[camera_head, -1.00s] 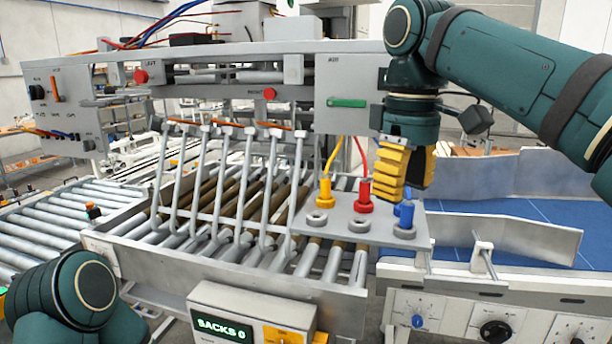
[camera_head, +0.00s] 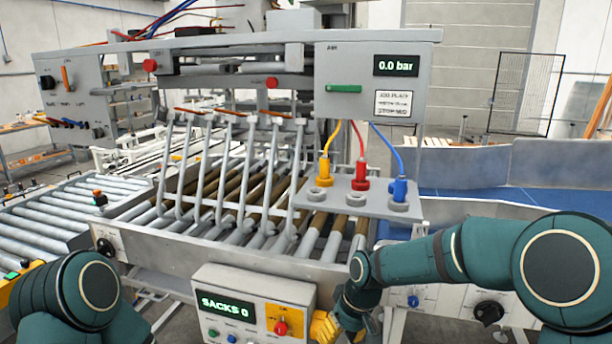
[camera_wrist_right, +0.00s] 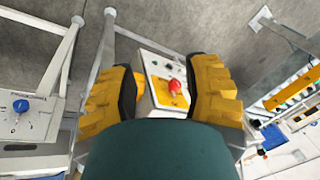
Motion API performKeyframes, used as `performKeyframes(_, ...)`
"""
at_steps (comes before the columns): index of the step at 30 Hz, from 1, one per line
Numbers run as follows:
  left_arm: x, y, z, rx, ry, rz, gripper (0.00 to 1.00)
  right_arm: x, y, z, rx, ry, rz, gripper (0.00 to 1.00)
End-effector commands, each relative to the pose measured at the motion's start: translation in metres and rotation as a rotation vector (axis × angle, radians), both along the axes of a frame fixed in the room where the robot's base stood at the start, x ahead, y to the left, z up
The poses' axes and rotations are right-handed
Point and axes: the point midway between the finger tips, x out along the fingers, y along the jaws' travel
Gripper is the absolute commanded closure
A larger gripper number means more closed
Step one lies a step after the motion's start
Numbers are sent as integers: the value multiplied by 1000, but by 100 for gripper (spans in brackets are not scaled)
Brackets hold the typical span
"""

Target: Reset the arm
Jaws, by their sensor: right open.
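My right gripper (camera_head: 325,328) is low in the head view, beside the right edge of the SACKS 0 control box. In the right wrist view its two yellow ribbed fingers (camera_wrist_right: 168,95) are apart with nothing between them. Beyond the gap, the control box's yellow panel with a red knob (camera_wrist_right: 175,87) shows. The right arm (camera_head: 440,255) is bent low across the front of the machine. My left arm (camera_head: 85,300) is folded at the lower left; its gripper is not in view.
The control box (camera_head: 225,285) stands close to my right gripper. Behind are the roller conveyor (camera_head: 60,225), the plate with yellow, red and blue hose plugs (camera_head: 362,198), and the overhead frame (camera_head: 350,60) with a 0.0 bar display. A blue belt (camera_head: 490,200) lies at right.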

Motion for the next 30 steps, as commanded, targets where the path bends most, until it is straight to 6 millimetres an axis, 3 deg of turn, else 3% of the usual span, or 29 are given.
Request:
performKeyframes(1, 0, 0, -5, 0, 1, 0, 53, -13, -1, -38, 19, 19, -40, 51)
performKeyframes(6, -1, -1, -14, 1, 4, -2, 53, -59, -6, -133, 87, 37, -209, 51)
performKeyframes(9, -2, -1, -19, 2, 4, -3, 53, -94, -11, -177, 113, 46, -318, 51)
performKeyframes(12, -2, -1, -23, 2, 6, -5, 53, -128, -17, -208, 125, 49, -419, 51)
performKeyframes(16, -3, -2, -27, 1, 7, -5, 53, -164, -24, -231, 129, 49, -519, 51)
performKeyframes(20, -3, -2, -28, 2, 7, -5, 53, -182, -28, -239, 128, 45, -573, 51)
performKeyframes(30, -3, -2, -28, 2, 8, -7, 53, -185, -30, -240, 128, 39, -587, 51)
